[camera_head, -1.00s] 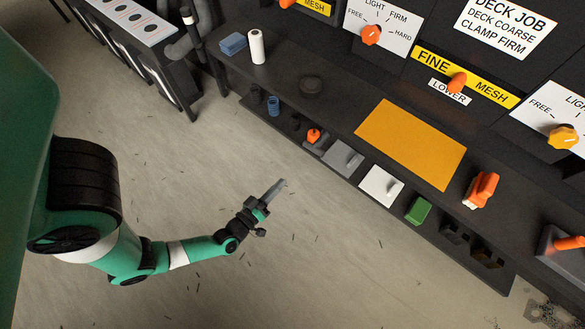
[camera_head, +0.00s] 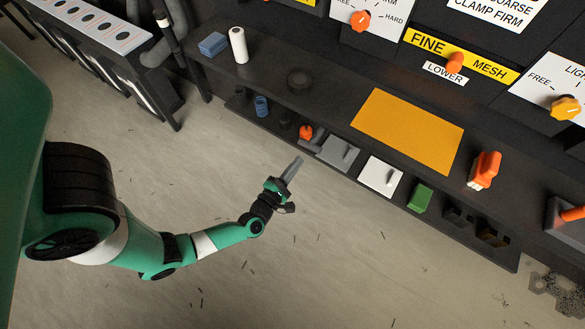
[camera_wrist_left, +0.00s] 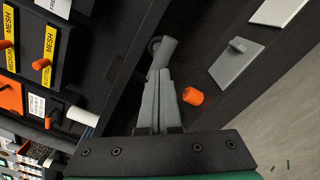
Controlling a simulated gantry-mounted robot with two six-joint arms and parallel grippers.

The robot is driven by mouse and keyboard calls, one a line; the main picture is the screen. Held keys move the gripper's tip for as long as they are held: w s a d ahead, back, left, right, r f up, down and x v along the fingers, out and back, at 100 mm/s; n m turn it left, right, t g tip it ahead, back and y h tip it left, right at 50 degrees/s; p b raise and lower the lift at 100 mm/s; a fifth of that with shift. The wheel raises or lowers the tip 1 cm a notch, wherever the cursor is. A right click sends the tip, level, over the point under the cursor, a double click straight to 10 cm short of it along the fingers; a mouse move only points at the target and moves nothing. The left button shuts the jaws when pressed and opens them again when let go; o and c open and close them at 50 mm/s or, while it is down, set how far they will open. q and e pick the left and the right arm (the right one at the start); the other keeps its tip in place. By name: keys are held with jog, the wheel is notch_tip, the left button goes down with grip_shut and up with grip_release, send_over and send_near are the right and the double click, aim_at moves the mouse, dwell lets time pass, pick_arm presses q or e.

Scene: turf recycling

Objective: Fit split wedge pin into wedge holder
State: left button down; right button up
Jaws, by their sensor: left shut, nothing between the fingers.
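My left gripper (camera_head: 296,164) is shut and empty, over the floor side of the low shelf in the head view. In the left wrist view its closed fingers (camera_wrist_left: 158,85) point at a grey cylindrical piece (camera_wrist_left: 163,53) with a dark ring beside it. I cannot tell whether they touch. A small orange piece (camera_head: 305,132) lies on the low shelf, and a grey piece (camera_head: 313,144) is beside it. The orange piece also shows right of the fingers in the wrist view (camera_wrist_left: 193,96). I cannot tell for sure which pieces are the split wedge pin and wedge holder. My right gripper is not in view.
The low shelf also holds a blue coil (camera_head: 261,106), a grey plate with a handle (camera_head: 338,152), a white plate (camera_head: 380,177), a green block (camera_head: 420,197) and black brackets (camera_head: 458,216). The bench above carries an orange sheet (camera_head: 405,130) and an orange-handled brush (camera_head: 485,169). The floor is open.

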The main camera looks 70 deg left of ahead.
pick_arm(q)
jog(key=shift+b+x, duration=0.4)
jog(key=shift+x, duration=1.7)
jog(key=shift+w+a+f, duration=0.1)
jog(key=shift+f, duration=0.05)
jog(key=p+v, duration=0.4)
jog(key=v, duration=1)
jog(key=shift+s, duration=0.25)
